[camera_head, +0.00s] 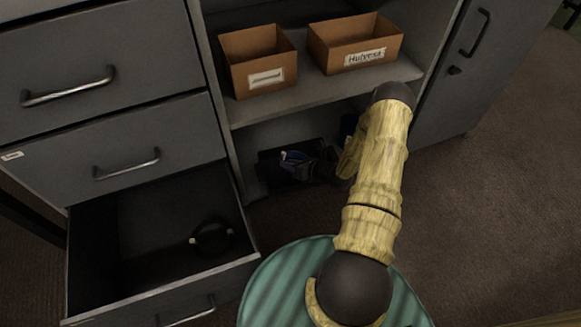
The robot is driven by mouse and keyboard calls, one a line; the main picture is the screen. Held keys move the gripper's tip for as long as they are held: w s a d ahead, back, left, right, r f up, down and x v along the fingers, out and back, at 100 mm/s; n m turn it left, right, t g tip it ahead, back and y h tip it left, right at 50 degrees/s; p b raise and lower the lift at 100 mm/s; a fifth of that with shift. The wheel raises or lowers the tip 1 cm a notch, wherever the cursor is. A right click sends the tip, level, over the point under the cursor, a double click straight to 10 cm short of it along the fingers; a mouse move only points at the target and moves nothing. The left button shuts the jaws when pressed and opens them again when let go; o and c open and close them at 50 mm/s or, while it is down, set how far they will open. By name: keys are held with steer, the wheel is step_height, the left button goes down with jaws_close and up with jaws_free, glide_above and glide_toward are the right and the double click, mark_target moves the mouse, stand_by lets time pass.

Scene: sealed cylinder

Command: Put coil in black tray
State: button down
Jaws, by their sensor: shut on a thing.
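A black tray (267,170) sits on the lower shelf of the cabinet, left of my forearm. My gripper (311,166) is dark and reaches into this shelf at the tray's right side. It is shut on a small blue and whitish thing (293,156), which looks like a coil, at or over the tray. I cannot tell whether this thing touches the tray's bottom. My gripper and the shadow hide the right part of the tray. A dark ring-shaped thing with pale ends (211,238) lies in the open drawer (150,225).
Two brown boxes (258,62) with labels stand on the shelf above (310,88). A blue thing (348,127) is partly hidden behind my arm on the lower shelf. The open drawer juts out at the left. A round green striped surface (277,290) is below my arm.

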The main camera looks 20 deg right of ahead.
steer(key=shift+w+a+f, duration=0.1)
steer(key=shift+w+f, duration=0.05)
steer(key=c, duration=1.7)
jaws_free()
steer(key=shift+f, duration=0.1)
steer(key=o, duration=0.4)
steer(key=shift+d, duration=0.25)
steer(key=shift+a, duration=0.15)
steer(key=shift+a, duration=0.1)
steer(key=p+v, duration=0.6)
steer(key=v, duration=0.6)
